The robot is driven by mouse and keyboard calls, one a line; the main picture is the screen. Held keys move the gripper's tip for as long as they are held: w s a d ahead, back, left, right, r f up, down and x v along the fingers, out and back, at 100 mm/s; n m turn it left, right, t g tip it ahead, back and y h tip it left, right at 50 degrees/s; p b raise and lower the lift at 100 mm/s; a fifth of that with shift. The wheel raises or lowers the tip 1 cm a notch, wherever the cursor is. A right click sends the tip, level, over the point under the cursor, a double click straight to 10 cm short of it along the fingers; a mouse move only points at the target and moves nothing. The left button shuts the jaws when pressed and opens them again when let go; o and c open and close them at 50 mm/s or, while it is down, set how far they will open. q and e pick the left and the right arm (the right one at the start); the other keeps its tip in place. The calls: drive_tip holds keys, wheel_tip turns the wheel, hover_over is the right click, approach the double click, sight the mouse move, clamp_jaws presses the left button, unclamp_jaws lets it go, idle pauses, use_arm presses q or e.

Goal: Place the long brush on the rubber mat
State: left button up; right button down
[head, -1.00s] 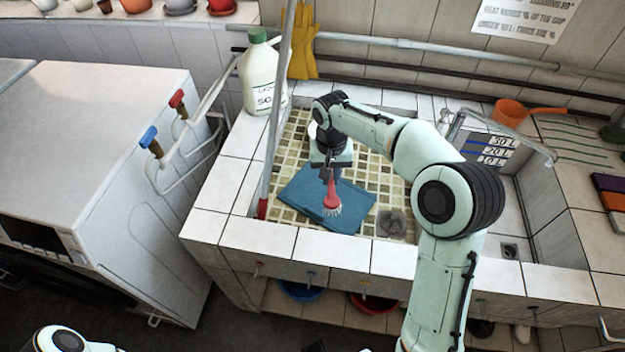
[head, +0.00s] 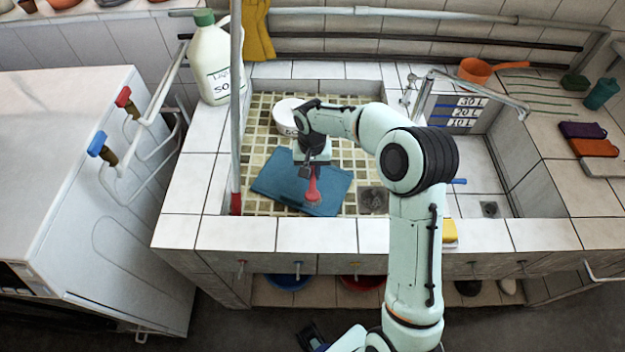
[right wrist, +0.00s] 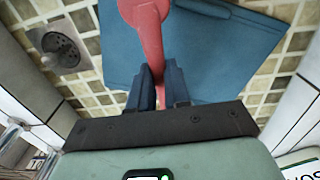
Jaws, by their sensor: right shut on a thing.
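A red brush (head: 313,186) with a long handle is in my right gripper (head: 308,171). In the right wrist view the dark blue fingers (right wrist: 160,88) are shut on the red handle (right wrist: 151,40). The brush head points down over the blue rubber mat (head: 278,183), which lies on the tiled sink floor. The mat also shows in the right wrist view (right wrist: 225,52). I cannot tell whether the bristles touch it. A dark part at the bottom edge of the head view looks like my left gripper (head: 312,336); its jaw state is unclear.
A white tub (head: 287,117) stands in the basin behind my right wrist. A drain (head: 373,200) lies right of the mat. A pole (head: 236,100) with a red end stands at the basin's left, near a soap bottle (head: 213,65). Raised tiled walls (head: 317,235) border the basin.

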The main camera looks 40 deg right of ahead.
sight(312, 173)
drive_tip(key=shift+f, duration=2.2)
drive_tip(key=shift+f+b, duration=0.2)
drive_tip(key=shift+b, duration=0.1)
drive_tip(key=c, duration=1.1)
unclamp_jaws()
drive_tip(key=shift+r, duration=0.15)
wheel_tip(312, 173, up, 12)
drive_tip(key=shift+a+r+p, duration=0.1)
drive_tip(key=shift+p, duration=0.55)
drive_tip(key=shift+a, duration=0.1)
